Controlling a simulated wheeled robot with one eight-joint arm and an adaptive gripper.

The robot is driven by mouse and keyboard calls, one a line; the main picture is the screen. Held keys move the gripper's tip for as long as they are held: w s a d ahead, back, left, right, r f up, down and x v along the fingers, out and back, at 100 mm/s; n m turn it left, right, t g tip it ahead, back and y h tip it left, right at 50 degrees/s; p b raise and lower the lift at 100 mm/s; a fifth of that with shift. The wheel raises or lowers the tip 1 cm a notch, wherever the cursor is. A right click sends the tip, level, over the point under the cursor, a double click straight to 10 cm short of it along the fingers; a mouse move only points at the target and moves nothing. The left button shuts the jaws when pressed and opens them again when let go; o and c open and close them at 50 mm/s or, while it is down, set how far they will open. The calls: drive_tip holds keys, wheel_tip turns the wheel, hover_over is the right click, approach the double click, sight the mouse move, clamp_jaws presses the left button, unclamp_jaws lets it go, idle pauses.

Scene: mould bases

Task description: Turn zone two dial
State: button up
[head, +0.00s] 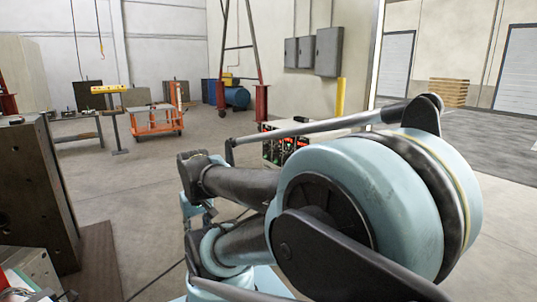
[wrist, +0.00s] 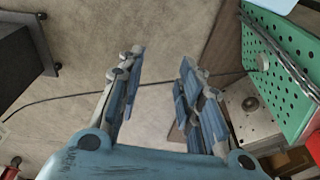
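A control cabinet with rows of red and green lit displays (head: 284,150) stands on the floor behind my arm in the head view. My arm hides part of it, and no single zone dial can be made out at this size. My gripper (wrist: 161,57) is open and empty in the wrist view, with its two fingers well apart above bare floor. No dial shows between the fingers. In the head view my arm covers the lower right, and I cannot make out the fingers there.
A large steel mould block (head: 45,190) stands close at left. An orange cart (head: 155,120) is farther back. In the wrist view a green perforated panel (wrist: 285,75) is at right, and a black cable (wrist: 70,97) crosses the floor. Open floor lies mid-left.

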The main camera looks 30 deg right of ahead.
drive_tip(key=shift+o, duration=1)
drive_tip(key=shift+w+d, duration=0.1)
drive_tip(key=shift+o, duration=0.4)
drive_tip(key=shift+s+r, duration=0.25)
drive_tip(key=shift+s, duration=0.05)
drive_tip(key=w+d+r+m+h, duration=0.2)
drive_tip(key=w+d+r+h, duration=0.15)
drive_tip(key=w+d, duration=0.55)
drive_tip(key=w+d+r+m+h, duration=0.35)
drive_tip(key=w+d, duration=0.35)
drive_tip(key=w, duration=0.5)
drive_tip(key=w+d+r+m+h, duration=0.2)
drive_tip(key=w+d+r, duration=0.4)
drive_tip(key=w, duration=0.4)
drive_tip(key=w+d+f+m+h, duration=0.3)
drive_tip(key=w+d+f+h, duration=0.1)
drive_tip(key=w+d, duration=0.85)
drive_tip(key=w+d+f+m+g+h, duration=0.1)
drive_tip(key=w+d+f+m+h, duration=0.3)
drive_tip(key=w+d+f, duration=0.55)
drive_tip(key=w+d+n+h, duration=0.1)
drive_tip(key=d, duration=1.6)
drive_tip(key=shift+w+f, duration=0.3)
drive_tip(key=shift+w, duration=0.1)
